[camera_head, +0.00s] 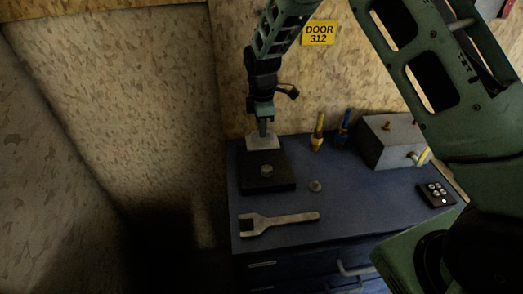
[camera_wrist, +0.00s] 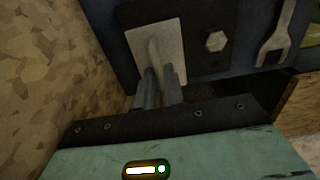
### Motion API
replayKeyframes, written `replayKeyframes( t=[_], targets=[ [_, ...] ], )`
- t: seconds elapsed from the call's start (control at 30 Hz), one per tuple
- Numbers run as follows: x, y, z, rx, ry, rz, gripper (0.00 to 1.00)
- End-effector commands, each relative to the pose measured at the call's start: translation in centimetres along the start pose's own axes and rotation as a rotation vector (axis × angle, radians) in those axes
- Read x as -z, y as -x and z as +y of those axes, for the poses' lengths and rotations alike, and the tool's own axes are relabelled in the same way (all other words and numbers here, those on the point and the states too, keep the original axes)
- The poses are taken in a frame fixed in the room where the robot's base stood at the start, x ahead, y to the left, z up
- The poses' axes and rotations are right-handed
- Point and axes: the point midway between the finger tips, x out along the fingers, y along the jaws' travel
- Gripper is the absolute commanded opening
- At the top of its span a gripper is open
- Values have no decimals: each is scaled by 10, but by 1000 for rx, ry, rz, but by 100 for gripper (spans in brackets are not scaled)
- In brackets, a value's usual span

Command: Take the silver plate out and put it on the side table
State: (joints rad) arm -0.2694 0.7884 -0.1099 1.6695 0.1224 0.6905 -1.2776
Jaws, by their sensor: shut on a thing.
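The silver plate (camera_head: 263,142) is a small pale square at the far edge of a black block (camera_head: 282,182) on a blue-topped cabinet. My gripper (camera_head: 263,131) is above the plate, pointing down, with its narrow fingers shut on it. In the wrist view, the gripper fingers (camera_wrist: 160,85) meet the near part of the plate (camera_wrist: 172,42), which overlaps the black block (camera_wrist: 207,62). I cannot tell whether the plate touches the block or is slightly raised. A separate side table cannot be made out.
A wooden wall (camera_head: 235,75) stands close behind. The centre top is fairly clear.

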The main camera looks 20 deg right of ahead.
Motion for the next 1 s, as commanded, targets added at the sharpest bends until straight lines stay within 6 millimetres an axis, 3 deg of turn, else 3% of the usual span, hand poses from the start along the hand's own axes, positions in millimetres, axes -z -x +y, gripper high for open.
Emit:
replayKeyframes(
  t=[0.27, 1.0],
  targets=[
    [0, 3, 0, -1, 0, 1, 0],
    [0, 41, 0, -1, -1, 1, 0]
  ],
)
